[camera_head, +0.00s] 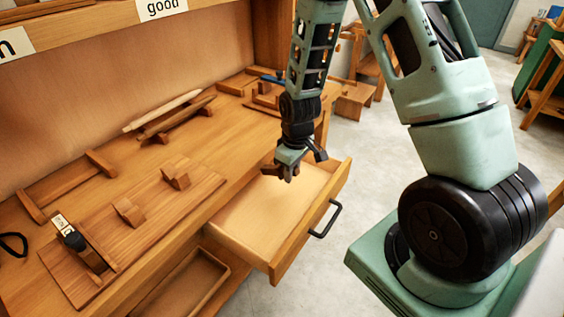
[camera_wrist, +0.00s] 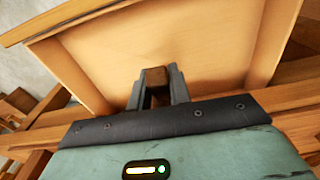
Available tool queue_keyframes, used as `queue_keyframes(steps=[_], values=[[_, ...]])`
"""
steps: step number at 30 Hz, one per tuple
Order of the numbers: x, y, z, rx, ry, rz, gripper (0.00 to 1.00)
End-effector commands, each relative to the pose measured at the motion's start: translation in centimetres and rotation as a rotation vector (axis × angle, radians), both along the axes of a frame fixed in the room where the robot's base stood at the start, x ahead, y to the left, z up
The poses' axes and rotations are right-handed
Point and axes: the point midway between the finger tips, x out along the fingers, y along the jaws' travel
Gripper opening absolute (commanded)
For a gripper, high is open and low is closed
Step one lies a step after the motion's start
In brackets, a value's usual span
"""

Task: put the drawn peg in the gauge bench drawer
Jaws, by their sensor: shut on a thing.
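The gauge bench drawer (camera_head: 300,238) is pulled out from the bench and its pale floor is bare where I see it. It also fills the upper part of the wrist view (camera_wrist: 205,45). My gripper (camera_head: 283,172) points down over the drawer's inner part. In the wrist view my gripper (camera_wrist: 157,92) is shut on a small brown wooden piece, the peg (camera_wrist: 156,76), of which only a squarish end shows between the fingers. In the head view the peg (camera_head: 289,178) is small and dark, partly hidden by the fingers. It appears held above the drawer floor.
The drawer has a black handle (camera_head: 326,219) on its front. The bench top (camera_head: 185,222) carries a wooden board (camera_head: 155,220) with blocks and a black-and-white tool (camera_head: 68,236). A pale rod (camera_head: 162,110) lies farther back. An open compartment (camera_head: 185,284) sits below.

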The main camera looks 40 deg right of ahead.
Motion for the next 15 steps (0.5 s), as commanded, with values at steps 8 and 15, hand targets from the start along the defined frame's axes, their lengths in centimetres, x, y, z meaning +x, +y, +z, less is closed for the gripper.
queue_keyframes(steps=[8,15], values=[[0.0,0.0,-1.3,0.0,0.001,0.0,0.0],[0.0,0.0,-3.6,0.0,0.001,0.0,0.0]])
